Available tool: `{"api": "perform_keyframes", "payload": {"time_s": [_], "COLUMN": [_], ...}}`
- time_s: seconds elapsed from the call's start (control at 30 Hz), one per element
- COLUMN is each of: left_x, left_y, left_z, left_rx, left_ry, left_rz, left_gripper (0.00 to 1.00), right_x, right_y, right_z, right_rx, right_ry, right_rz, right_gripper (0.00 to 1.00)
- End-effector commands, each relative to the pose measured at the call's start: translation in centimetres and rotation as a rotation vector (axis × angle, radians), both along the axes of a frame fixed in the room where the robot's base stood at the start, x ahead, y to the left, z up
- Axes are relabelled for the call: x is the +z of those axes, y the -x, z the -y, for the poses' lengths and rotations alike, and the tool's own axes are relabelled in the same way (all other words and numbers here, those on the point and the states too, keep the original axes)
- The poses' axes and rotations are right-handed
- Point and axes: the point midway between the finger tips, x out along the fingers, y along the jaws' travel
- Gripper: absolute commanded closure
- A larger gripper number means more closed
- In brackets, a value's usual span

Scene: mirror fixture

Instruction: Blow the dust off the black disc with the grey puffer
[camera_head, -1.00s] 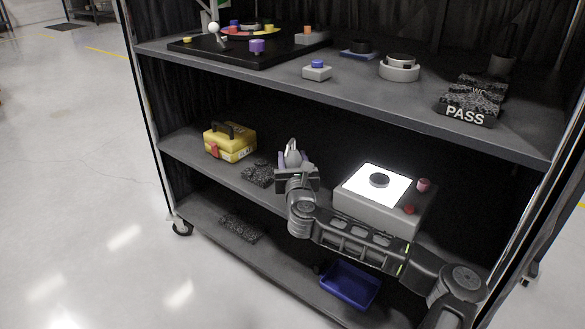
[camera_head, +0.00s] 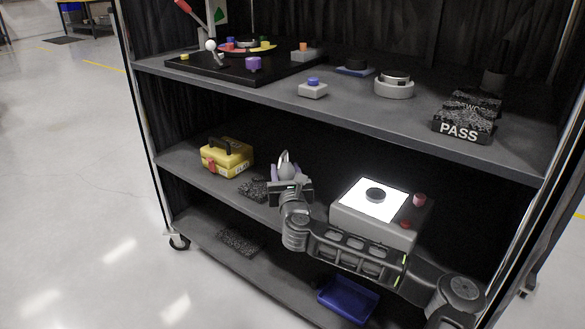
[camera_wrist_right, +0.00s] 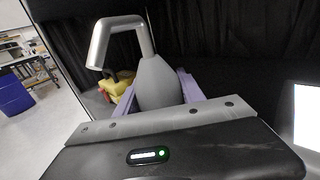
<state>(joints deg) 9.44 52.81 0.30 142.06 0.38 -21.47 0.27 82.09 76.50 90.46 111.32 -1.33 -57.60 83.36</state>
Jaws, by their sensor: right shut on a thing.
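The grey puffer (camera_head: 285,163) is a bulb, at the middle shelf's height. In the right wrist view the puffer (camera_wrist_right: 157,85) shows a bent, lighter grey nozzle arching up and left. My right gripper (camera_head: 289,175) is shut on the bulb, with a purple finger on either side; the fingers also show in the wrist view (camera_wrist_right: 160,92). The black disc (camera_head: 376,195) lies on the bright white panel of a grey light box (camera_head: 372,228), right of the puffer and apart from it. Dust on it is too small to tell. My left gripper is out of view.
A yellow toolbox (camera_head: 227,157) and a dark speckled pad (camera_head: 254,190) are left of the puffer. The light box carries two reddish knobs at its right. The shelf above (camera_head: 340,103) overhangs. A blue tray (camera_head: 348,300) is below.

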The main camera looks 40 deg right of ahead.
Motion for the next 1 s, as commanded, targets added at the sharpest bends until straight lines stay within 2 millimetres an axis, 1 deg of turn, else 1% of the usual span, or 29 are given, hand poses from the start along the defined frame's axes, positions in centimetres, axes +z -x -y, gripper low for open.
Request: {"api": "perform_keyframes", "payload": {"time_s": [0.07,0.17,0.27,0.3,0.33,0.37,0.4,0.47,0.5,0.6,0.7,0.77,0.83,1.0], "left_x": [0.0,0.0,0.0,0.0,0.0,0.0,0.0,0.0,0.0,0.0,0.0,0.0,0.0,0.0], "left_y": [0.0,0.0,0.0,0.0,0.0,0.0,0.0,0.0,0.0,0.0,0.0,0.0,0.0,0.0], "left_z": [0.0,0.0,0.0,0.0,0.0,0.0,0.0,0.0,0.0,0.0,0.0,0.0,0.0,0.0], "left_rx": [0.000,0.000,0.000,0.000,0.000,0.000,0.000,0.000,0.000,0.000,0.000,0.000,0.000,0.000], "left_ry": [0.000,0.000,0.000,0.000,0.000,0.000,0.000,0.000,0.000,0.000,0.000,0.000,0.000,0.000], "left_rz": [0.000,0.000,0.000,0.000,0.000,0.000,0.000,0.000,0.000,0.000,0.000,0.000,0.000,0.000], "left_gripper": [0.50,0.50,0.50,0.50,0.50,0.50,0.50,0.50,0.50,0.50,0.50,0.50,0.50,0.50], "right_x": [-0.9,-2.5,-4.4,-5.1,-5.6,-6.1,-6.6,-7.4,-7.8,-8.4,-8.6,-8.7,-8.8,-8.8], "right_y": [-0.1,-0.2,0.0,0.2,0.5,0.8,1.2,1.9,2.5,3.8,4.8,5.1,5.3,5.3], "right_z": [-1.8,-5.2,-9.8,-11.8,-13.3,-14.9,-17.0,-20.0,-21.8,-25.4,-27.7,-28.4,-28.8,-28.8], "right_rx": [0.031,0.089,0.167,0.202,0.228,0.256,0.292,0.343,0.375,0.441,0.483,0.496,0.503,0.504], "right_ry": [0.003,0.009,0.015,0.016,0.018,0.016,0.016,0.014,0.011,0.003,-0.003,-0.005,-0.006,-0.006], "right_rz": [-0.005,-0.014,-0.021,-0.023,-0.023,-0.023,-0.021,-0.018,-0.016,-0.007,0.001,0.003,0.004,0.004], "right_gripper": [0.72,0.72,0.72,0.72,0.72,0.72,0.72,0.72,0.72,0.72,0.72,0.72,0.72,0.72]}}
